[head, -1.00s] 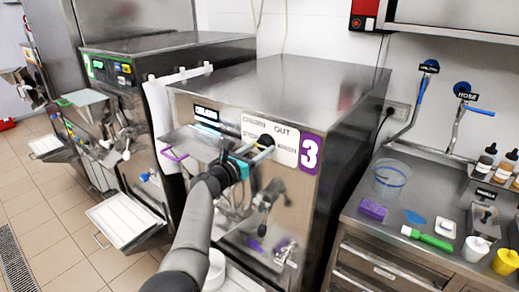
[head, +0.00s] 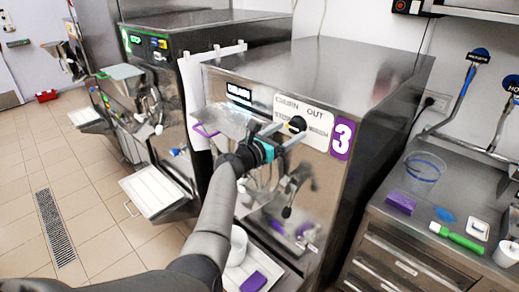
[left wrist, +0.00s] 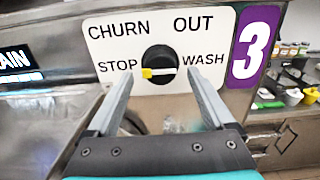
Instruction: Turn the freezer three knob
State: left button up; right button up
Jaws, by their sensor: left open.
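Freezer three (head: 365,75) is a steel machine with a purple "3" label (head: 342,138). Its black knob (head: 297,124) sits on a white plate marked CHURN, OUT, STOP and WASH. In the left wrist view the knob (left wrist: 160,62) has its yellow mark (left wrist: 147,73) on the left, toward STOP. My left gripper (head: 288,133) is open and faces the plate. In the left wrist view its fingers (left wrist: 158,76) lie one on each side of the knob, with gaps on both sides. I cannot tell how far their tips are from the plate. My right gripper is not in view.
A second freezer (head: 195,60) with a green label stands to the left. Tiled floor lies open at the left.

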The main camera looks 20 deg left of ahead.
pick_arm(q)
jog(key=v, duration=1.3)
jog(key=shift+s+r, duration=0.15)
jog(key=shift+s, duration=0.1)
jog(key=s+d+f+m+g+y+b, duration=0.1)
jog(key=s+f+m+g+b, duration=0.25)
jog(key=f, duration=1.15)
jog(key=s+d+f+m+g+y+b, duration=0.15)
jog(key=s+f+m+b, duration=0.3)
jog(key=f, duration=1.15)
jog(key=s+d+f+m+g+y+b, duration=0.15)
jog(key=s+f+m+g+b, duration=0.3)
jog(key=f, duration=1.05)
jog(key=s+f+m+g+y+b, duration=0.1)
jog(key=s+f+m+g+b, duration=0.2)
jog(key=s+f+m, duration=0.8)
jog(key=s+d+f+m+g+y+b, duration=0.1)
jog(key=s+f+m+g+b, duration=0.2)
jog(key=s+f+m+b, duration=0.5)
jog(key=s+f+m, duration=0.1)
jog(key=s+f, duration=0.5)
jog(key=s, duration=0.3)
jog(key=s+f+m, duration=0.2)
jog(key=s+f, duration=0.4)
jog(key=s, duration=0.3)
jog(key=shift+d, duration=0.35)
